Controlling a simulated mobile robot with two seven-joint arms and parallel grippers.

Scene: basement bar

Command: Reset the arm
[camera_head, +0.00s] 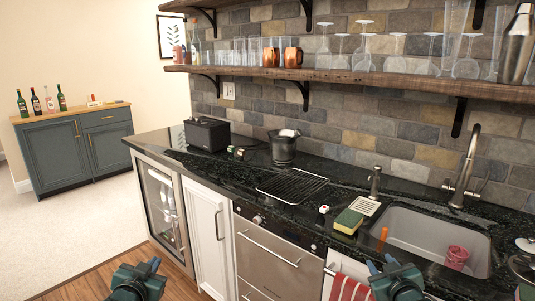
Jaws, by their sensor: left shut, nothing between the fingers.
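My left gripper (146,272) shows at the bottom edge of the head view, left of the middle, in front of the wooden floor and cabinets. It is shut and holds nothing. My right gripper (386,268) shows at the bottom edge, right of the middle, in front of the counter's front near the striped towel. Its fingers are too small and overlapped to tell whether they are open. The rest of both arms is cut off by the picture's lower edge.
The black counter (240,178) carries a black box (207,134), a dark bucket (282,150), a wire rack (291,186) and a sponge (348,221). A red-striped towel (347,288) hangs beside my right gripper.

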